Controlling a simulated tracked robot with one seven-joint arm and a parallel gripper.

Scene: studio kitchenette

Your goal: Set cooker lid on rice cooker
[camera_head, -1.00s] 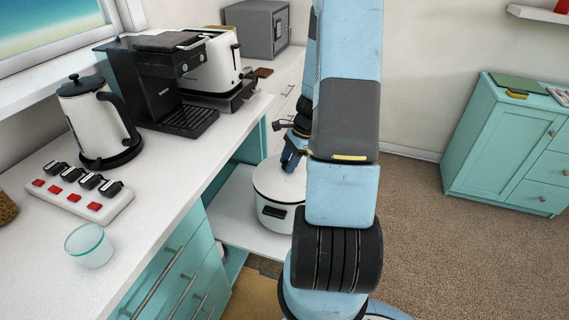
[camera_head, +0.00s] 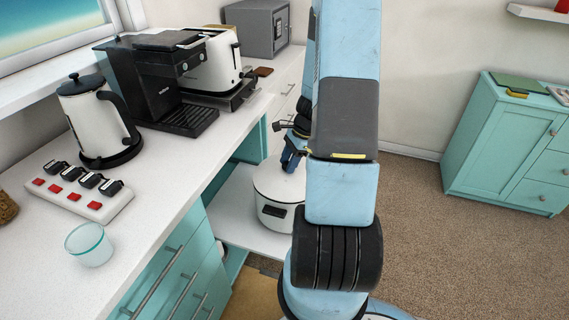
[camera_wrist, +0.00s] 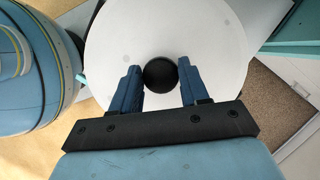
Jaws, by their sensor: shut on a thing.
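The white rice cooker (camera_head: 277,215) stands on a low white pull-out shelf below the counter, partly hidden behind my arm. The round white cooker lid (camera_wrist: 215,40) fills the middle of the wrist view, with a black knob (camera_wrist: 160,74) at its centre. My gripper (camera_wrist: 160,80) is over the lid with its two blue fingers on either side of the knob, shut on it. In the head view my gripper (camera_head: 291,160) is at the top of the cooker. The lid appears on or just above the cooker; I cannot tell if it is fully seated.
The white shelf (camera_head: 235,215) has bare room left of the cooker. The teal counter stands close on the left, with a coffee machine (camera_head: 155,85), kettle (camera_head: 95,125) and glass bowl (camera_head: 90,246) on top. Open carpet lies to the right.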

